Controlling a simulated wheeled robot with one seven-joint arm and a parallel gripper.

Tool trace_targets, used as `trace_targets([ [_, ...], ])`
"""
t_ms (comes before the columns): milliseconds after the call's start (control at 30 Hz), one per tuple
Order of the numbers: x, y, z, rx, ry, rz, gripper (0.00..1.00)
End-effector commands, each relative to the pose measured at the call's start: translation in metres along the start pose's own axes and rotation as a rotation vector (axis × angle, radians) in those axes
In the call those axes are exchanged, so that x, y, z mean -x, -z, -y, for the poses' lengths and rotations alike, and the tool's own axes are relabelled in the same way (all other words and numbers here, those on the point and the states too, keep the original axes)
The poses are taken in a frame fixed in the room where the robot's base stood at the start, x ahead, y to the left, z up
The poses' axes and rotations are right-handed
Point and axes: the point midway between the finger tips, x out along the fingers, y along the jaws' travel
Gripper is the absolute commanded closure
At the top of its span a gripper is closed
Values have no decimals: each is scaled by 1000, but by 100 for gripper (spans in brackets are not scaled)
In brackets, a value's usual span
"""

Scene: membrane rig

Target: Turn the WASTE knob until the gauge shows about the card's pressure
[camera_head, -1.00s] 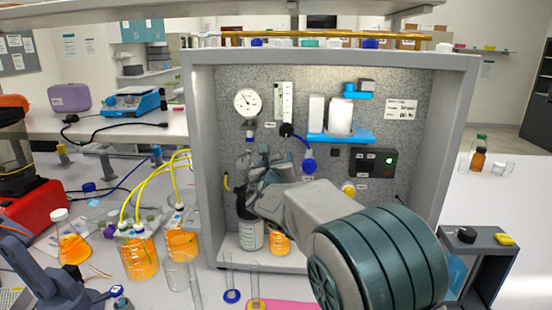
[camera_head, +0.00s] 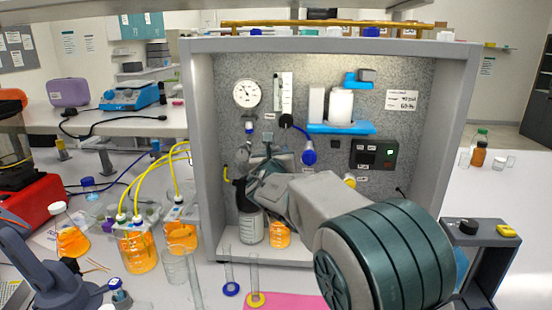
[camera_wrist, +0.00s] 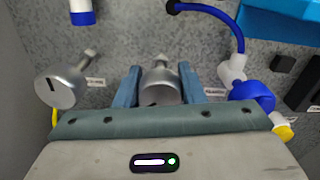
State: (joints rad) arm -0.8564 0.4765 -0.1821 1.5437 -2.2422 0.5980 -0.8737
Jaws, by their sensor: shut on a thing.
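My gripper (camera_wrist: 160,84) has its two blue fingers closed on either side of a silver knob (camera_wrist: 160,88) on the speckled panel. A second silver knob (camera_wrist: 62,86) with a small label beside it is at the left of the wrist view. The labels are too small to read, so I cannot tell by name which knob is WASTE. In the head view my gripper (camera_head: 264,160) is below the gauge and largely hides the held knob. The round white gauge (camera_head: 247,93) is at the panel's upper left; its reading is too small to tell. The card (camera_head: 402,100) is at the upper right.
A blue tube (camera_wrist: 235,25) and a blue-and-white fitting (camera_wrist: 250,93) are close to the right of my gripper. A bottle (camera_head: 251,226) and an orange-filled vessel (camera_head: 279,234) stand below it. The grey cabinet frame (camera_head: 203,150) encloses the panel.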

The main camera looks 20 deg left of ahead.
Motion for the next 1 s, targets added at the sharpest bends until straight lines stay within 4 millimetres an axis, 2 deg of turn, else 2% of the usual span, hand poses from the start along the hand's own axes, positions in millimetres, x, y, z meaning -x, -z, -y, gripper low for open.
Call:
trace_targets([
  [67,0,6,-1,-53,0,3,87],
  [600,0,5,0,-507,-1,3,87],
  [1000,0,3,1,-704,-1,0,87],
])
